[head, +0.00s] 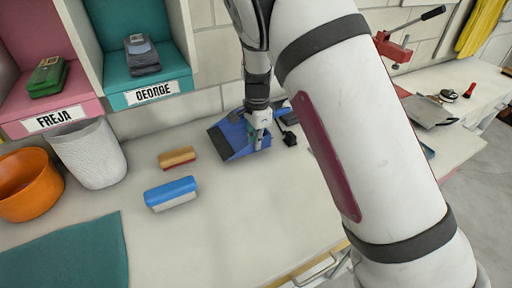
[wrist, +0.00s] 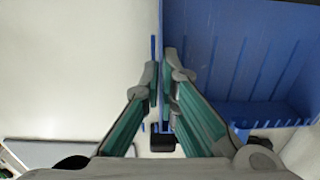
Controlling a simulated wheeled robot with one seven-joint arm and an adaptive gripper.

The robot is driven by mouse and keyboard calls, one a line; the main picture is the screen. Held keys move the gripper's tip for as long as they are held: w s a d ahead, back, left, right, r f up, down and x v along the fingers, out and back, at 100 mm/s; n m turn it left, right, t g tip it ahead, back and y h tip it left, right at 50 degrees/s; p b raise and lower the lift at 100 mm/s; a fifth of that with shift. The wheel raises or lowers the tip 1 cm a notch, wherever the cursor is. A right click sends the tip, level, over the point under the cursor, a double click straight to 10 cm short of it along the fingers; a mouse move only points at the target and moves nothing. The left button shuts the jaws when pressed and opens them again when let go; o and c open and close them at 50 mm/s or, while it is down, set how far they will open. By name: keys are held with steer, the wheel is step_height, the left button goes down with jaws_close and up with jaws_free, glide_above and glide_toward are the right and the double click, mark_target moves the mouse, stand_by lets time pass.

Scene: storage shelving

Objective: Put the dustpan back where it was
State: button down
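The blue dustpan (head: 228,138) is at the back of the white worktop, near the wall. My gripper (head: 259,139) points down at its right side, and its fingertips are small and partly unclear there. In the wrist view the dustpan (wrist: 215,50) fills the upper right. The fingers of my gripper (wrist: 161,78) are close together on either side of its thin blue side wall, shut on it. Whether the dustpan rests on the worktop or is slightly raised, I cannot tell.
A blue-and-white brush (head: 171,194) and a smaller wooden brush (head: 177,158) lie left of the dustpan. A white bin (head: 90,154) and an orange pot (head: 28,184) stand farther left. Labelled cubbies (head: 150,92) overhang the back. The front middle worktop is clear.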

steer(key=shift+f, duration=1.25)
steer(key=shift+f, duration=0.1)
steer(key=c, duration=1.8)
jaws_free()
